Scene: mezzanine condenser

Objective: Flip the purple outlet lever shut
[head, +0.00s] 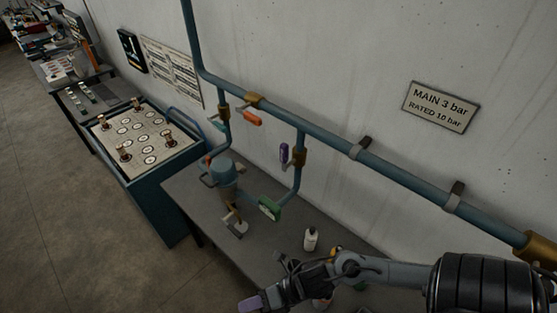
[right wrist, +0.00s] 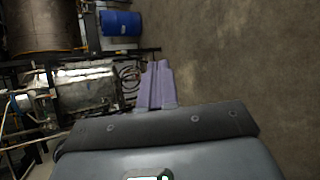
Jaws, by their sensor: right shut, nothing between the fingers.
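The purple lever (head: 284,154) is on a brass valve (head: 299,157) on the right-hand vertical pipe below the main wall pipe. Its handle stands roughly upright, just left of the pipe. My right gripper (head: 250,304) is at the bottom edge of the head view, well below and apart from the lever. Its pale purple fingers (right wrist: 156,85) are together and empty in the right wrist view, over a background of floor and equipment. The lever is not in the right wrist view. My left gripper is not in view.
An orange lever (head: 251,118) sits on the main pipe (head: 345,144). A blue-grey vessel (head: 222,172) and a green part (head: 270,208) are below. A white bottle (head: 310,239) stands on the grey bench (head: 195,205), near my right arm. A wall sign (head: 440,106) hangs above the pipe.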

